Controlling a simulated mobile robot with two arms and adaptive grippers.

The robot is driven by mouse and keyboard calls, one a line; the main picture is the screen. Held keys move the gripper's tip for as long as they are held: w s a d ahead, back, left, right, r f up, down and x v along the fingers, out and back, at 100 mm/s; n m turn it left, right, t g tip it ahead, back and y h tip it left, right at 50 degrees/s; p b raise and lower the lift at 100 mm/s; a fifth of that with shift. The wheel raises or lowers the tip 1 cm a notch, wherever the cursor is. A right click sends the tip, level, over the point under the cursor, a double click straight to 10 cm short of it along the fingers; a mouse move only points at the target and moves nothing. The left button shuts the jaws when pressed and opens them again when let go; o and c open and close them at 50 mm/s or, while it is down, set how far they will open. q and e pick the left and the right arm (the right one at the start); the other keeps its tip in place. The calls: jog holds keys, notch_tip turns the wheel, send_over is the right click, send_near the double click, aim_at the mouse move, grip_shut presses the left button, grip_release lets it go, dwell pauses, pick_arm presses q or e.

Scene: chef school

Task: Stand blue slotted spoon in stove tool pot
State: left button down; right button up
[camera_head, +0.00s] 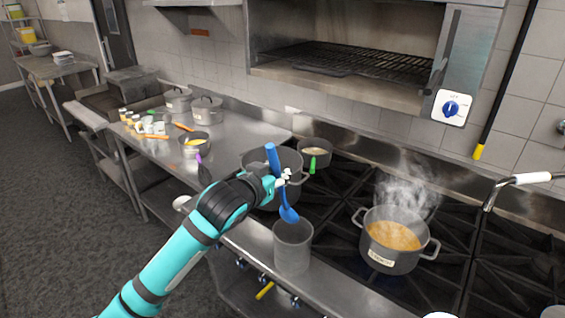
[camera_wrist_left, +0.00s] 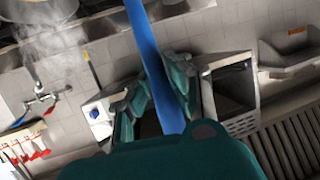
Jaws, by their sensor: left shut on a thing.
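My left gripper (camera_head: 279,179) is shut on the blue slotted spoon (camera_head: 287,213). In the head view the spoon is tilted slightly, handle up and bowl down. Its bowl is just above the rim of the grey tool pot (camera_head: 293,251), near the pot's back edge in the picture. The pot stands at the stove's front edge, and its inside is mostly hidden. In the left wrist view the blue handle (camera_wrist_left: 146,55) runs between the fingers of the left gripper (camera_wrist_left: 160,90). My right gripper is not in view.
A steaming pot of orange soup (camera_head: 392,240) stands on the stove to the right. A large grey pot (camera_head: 285,160) is behind the gripper, and a smaller pan (camera_head: 315,152) has a green handle. The steel counter (camera_head: 235,150) at left holds pots and jars.

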pick_arm(q)
jog(key=shift+s+a+f, duration=0.25)
jog(key=shift+s+f, duration=0.15)
jog(key=shift+f, duration=0.35)
jog(key=f+b, duration=0.1)
jog(key=f, duration=0.1)
jog(key=b, duration=0.4)
send_over(285, 218)
jog(key=s+a, duration=0.1)
jog(key=s, duration=0.1)
notch_tip(285, 218, down, 6)
jog(key=r, duration=0.1)
jog(key=shift+w+d+f+b, duration=0.15)
jog(key=shift+w+f+b, duration=0.35)
jog(key=shift+f, duration=0.75)
jog(key=shift+w+d+f+b, duration=0.2)
jog(key=shift+f+b, duration=0.6)
jog(key=shift+f, duration=0.45)
jog(key=shift+w+d+f+b, duration=0.15)
jog(key=shift+w+f+b, duration=0.15)
jog(key=shift+f+b, duration=0.65)
jog(key=shift+f+p, duration=0.3)
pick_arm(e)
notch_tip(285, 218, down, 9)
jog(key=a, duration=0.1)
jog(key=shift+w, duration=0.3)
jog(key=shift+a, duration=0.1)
pick_arm(q)
jog(key=c, duration=1.2)
grip_release()
